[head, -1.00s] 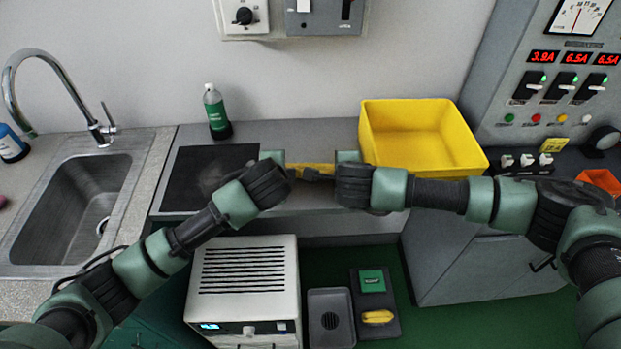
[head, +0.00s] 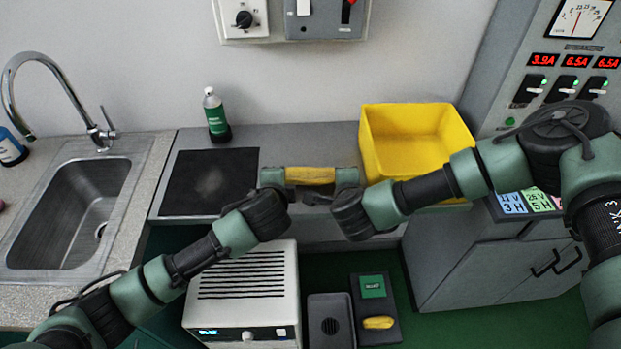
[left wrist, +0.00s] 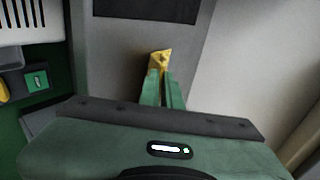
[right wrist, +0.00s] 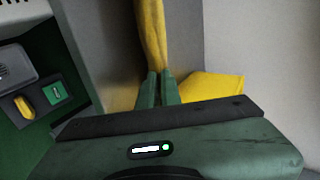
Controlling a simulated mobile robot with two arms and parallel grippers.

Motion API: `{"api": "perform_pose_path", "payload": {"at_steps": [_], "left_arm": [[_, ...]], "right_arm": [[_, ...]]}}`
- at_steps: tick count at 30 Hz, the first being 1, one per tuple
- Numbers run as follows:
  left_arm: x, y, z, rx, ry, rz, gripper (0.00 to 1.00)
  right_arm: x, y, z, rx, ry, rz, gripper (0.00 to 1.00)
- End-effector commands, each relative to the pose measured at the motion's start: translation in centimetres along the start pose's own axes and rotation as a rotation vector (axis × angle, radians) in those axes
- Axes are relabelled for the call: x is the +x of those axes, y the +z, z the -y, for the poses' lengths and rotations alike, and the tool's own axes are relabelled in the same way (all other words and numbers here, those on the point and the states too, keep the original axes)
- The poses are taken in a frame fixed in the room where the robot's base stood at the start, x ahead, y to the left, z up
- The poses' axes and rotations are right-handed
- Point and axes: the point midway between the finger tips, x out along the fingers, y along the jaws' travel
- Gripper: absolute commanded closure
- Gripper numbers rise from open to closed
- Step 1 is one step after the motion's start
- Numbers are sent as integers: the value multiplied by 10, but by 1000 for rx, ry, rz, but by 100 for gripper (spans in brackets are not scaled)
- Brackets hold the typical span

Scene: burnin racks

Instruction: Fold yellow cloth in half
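The yellow cloth (head: 310,175) is a narrow strip stretched between my two grippers near the front edge of the grey counter. My left gripper (left wrist: 162,76) is shut on one end of it; the cloth (left wrist: 160,60) shows bunched at its fingertips in the left wrist view. My right gripper (right wrist: 157,76) is shut on the other end, and the cloth (right wrist: 151,35) runs away from its fingertips in the right wrist view. I cannot tell whether the cloth touches the counter or how many layers it has.
A yellow bin (head: 385,150) stands right of the cloth on the counter. A dark plate (head: 205,180) lies to the left, with a green bottle (head: 216,118) behind it. The sink (head: 75,215) is far left. A white vented unit (head: 240,285) stands below in front.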

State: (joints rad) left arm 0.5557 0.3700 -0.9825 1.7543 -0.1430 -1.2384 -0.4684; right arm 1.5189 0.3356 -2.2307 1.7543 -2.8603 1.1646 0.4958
Motion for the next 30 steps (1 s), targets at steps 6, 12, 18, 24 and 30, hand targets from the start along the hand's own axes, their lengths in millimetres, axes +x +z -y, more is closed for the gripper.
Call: {"api": "perform_pose_path", "payload": {"at_steps": [6,12,18,24,30], "left_arm": [[0,0,0,0,0,0,68],[0,0,0,0,0,1,60],[0,0,0,0,0,0,60],[-19,-1,13,-1,-2,-1,60],[-48,-1,24,-1,-1,-1,60]], "right_arm": [[0,0,0,0,0,0,68],[0,0,0,0,0,0,60],[0,0,0,0,0,0,60],[-19,-1,12,4,2,0,60],[-48,-1,24,1,1,2,60]]}}
